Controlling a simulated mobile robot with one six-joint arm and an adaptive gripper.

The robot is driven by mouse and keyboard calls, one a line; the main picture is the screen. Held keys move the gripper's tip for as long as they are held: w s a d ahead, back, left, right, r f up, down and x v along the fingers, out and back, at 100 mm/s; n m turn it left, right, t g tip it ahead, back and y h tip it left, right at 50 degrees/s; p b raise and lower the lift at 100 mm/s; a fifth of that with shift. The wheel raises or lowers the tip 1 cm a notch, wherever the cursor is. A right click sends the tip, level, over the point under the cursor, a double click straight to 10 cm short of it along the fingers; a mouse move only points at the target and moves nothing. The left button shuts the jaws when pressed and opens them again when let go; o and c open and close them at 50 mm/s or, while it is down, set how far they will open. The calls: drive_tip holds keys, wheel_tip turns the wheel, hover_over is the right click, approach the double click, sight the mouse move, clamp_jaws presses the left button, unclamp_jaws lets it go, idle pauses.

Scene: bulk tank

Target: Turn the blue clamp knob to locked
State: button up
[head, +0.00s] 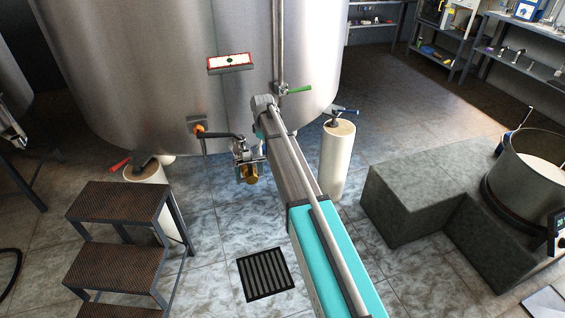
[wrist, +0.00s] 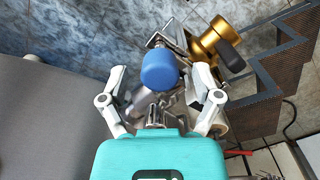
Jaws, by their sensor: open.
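The blue clamp knob (wrist: 160,70) shows in the wrist view as a rounded blue cap on a metal clamp. A gold cylindrical fitting (wrist: 217,42) with a dark end sits just up and right of it. My gripper (wrist: 161,74) is open, with one finger on each side of the knob in the picture. I see gaps between the fingers and the knob; the depth between them is hard to tell. In the head view the gold fitting (head: 250,174) shows below the tank, and the knob cannot be made out there beside my arm.
The large steel tank (head: 170,80) stands behind the clamp, with an orange-and-black valve handle (head: 215,134) to its left. Rusty steps (head: 118,203) stand at left and a grey block (head: 415,190) at right. A drain grate (head: 266,275) lies in the tiled floor between them.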

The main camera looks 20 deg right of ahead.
drive_tip(key=shift+n, duration=0.4)
drive_tip(key=shift+r+p, duration=0.9)
wheel_tip(320, 180, up, 12)
drive_tip(key=p, duration=1.2)
drive_tip(key=s+r+m+p, duration=0.2)
drive_tip(key=s+m, duration=0.6)
drive_tip(key=s, duration=2)
drive_tip(key=shift+a+r, duration=0.3)
drive_tip(key=shift+m, duration=0.8)
drive_tip(key=shift+s, duration=2.25)
